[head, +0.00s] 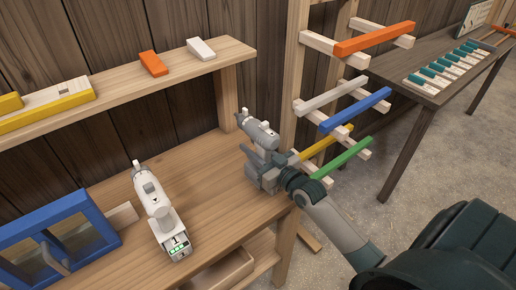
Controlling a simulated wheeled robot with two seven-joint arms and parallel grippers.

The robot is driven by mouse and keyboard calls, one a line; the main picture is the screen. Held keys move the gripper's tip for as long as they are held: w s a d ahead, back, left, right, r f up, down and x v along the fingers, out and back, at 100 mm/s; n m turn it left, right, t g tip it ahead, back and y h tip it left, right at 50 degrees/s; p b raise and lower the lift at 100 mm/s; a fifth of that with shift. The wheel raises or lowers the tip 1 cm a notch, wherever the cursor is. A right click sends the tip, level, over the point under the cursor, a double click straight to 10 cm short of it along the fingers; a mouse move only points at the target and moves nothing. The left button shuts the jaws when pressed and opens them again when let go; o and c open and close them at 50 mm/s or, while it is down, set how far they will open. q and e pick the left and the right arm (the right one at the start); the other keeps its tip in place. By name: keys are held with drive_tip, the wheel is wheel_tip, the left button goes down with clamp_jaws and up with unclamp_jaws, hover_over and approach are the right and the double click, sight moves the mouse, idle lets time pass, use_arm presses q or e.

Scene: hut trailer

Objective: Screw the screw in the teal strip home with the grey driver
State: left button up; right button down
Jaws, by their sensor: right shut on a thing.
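The grey driver (262,134) is at the right end of the wooden workbench, its nose pointing up and left. My right gripper (280,166) is shut on the grey driver, reaching in from the lower right. I cannot tell whether the driver's base touches the bench top. I cannot make out a teal strip with a screw. Small teal pieces (466,46) show in a row on the far table, too small to tell for screws. My left gripper is not in view.
A blue-framed box (60,222) is at left. A shelf (120,88) overhangs the bench back. A rack of coloured bars (356,108) stands right of the bench. A dark table (420,90) is beyond it.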

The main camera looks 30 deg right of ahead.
sight(254, 137)
drive_tip(key=shift+r, duration=0.25)
drive_tip(key=shift+r+b, duration=0.5)
drive_tip(key=shift+r, duration=1.2)
drive_tip(key=shift+s+d+r, duration=0.1)
drive_tip(key=shift+d+r, duration=0.1)
drive_tip(key=shift+r, duration=0.1)
drive_tip(key=s+d+r+b, duration=0.4)
drive_tip(key=d+r, duration=0.2)
drive_tip(key=d, duration=0.4)
drive_tip(key=shift+s+r, duration=0.3)
drive_tip(key=shift+r, duration=0.1)
drive_tip(key=shift+d, duration=0.1)
